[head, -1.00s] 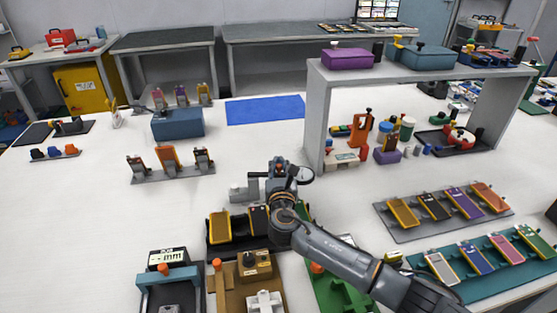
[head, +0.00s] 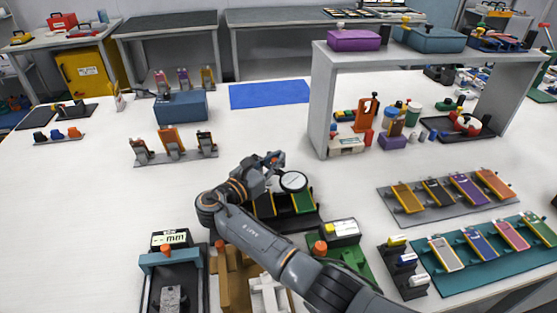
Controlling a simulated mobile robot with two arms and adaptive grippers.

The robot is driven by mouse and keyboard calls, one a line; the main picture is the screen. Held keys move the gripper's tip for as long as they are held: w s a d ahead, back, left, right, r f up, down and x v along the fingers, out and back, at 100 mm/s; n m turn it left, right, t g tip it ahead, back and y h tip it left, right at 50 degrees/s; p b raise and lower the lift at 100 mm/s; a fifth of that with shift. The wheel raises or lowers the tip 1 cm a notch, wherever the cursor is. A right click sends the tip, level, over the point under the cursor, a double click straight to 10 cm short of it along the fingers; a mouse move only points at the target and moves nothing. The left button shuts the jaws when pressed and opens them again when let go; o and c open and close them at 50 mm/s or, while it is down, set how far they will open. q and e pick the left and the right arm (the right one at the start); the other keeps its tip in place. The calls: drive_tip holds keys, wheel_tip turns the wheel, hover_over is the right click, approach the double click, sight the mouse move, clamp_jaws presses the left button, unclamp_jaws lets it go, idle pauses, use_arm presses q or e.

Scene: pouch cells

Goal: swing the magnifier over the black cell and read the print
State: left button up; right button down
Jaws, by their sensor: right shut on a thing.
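The magnifier (head: 293,181) is a round pale lens in a dark rim. It stands out over the back part of a dark tray (head: 300,224) of cells. In the tray a green cell (head: 304,202) lies right of the black cell (head: 283,205), and a yellow-edged cell (head: 264,206) lies to the left, partly behind my arm. The lens appears above the back of the black and green cells; exact alignment and the print cannot be made out. My right gripper (head: 274,163) is shut beside the lens, seemingly on the magnifier's mount; its fingertips are small and partly hidden. My left gripper is out of view.
A digital gauge (head: 170,239) stands front left. A green fixture (head: 345,250) is right of my forearm. Racks of coloured cells (head: 392,214) lie right, below a grey shelf (head: 320,110).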

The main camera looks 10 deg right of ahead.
sight(276, 159)
drive_tip(key=shift+s+a+g, duration=0.1)
drive_tip(key=shift+g, duration=0.2)
drive_tip(key=c, duration=1.3)
unclamp_jaws()
wheel_tip(276, 159, up, 10)
